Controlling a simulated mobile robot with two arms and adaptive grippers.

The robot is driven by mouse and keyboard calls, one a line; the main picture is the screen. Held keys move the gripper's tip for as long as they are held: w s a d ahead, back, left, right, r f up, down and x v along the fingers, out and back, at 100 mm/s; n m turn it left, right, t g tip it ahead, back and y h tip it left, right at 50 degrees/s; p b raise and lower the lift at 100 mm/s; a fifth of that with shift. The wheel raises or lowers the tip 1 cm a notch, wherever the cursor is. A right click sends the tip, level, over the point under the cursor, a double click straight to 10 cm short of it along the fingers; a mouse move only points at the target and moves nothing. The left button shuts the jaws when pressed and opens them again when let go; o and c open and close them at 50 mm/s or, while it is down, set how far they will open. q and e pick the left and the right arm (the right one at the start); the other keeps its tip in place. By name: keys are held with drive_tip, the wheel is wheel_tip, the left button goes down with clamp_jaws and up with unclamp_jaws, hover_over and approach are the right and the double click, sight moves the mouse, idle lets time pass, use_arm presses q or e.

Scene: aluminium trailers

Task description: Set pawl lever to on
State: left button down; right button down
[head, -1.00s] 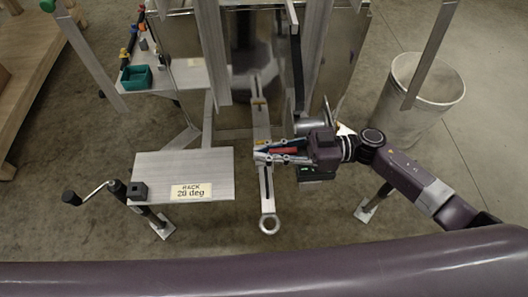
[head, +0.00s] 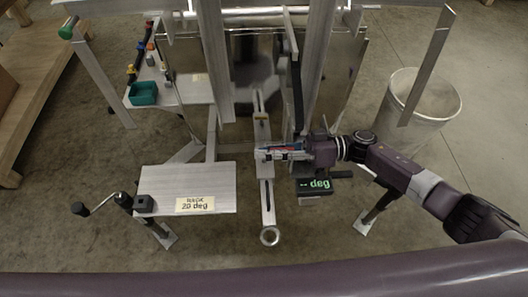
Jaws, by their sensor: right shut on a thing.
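My right gripper (head: 268,153) comes in from the right and reaches over the upright aluminium bar in the middle of the trailer front. Its fingers are shut on a small red part (head: 284,149) that lies between them, mostly hidden. I take this part to be the pawl lever, but its shape and its on or off marks cannot be made out. My left gripper is not in view.
A black box with a green "deg" readout (head: 317,186) sits below my right wrist. The long bar ends in a ring (head: 269,237). At left are a plate labelled "RACK 20 deg" (head: 195,204), a crank (head: 98,201) and a teal tray (head: 143,94). A bin (head: 418,100) stands right.

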drive_tip(key=shift+d, duration=0.1)
drive_tip(key=c, duration=1.9)
unclamp_jaws()
drive_tip(key=shift+d, duration=0.1)
wheel_tip(320, 180, up, 10)
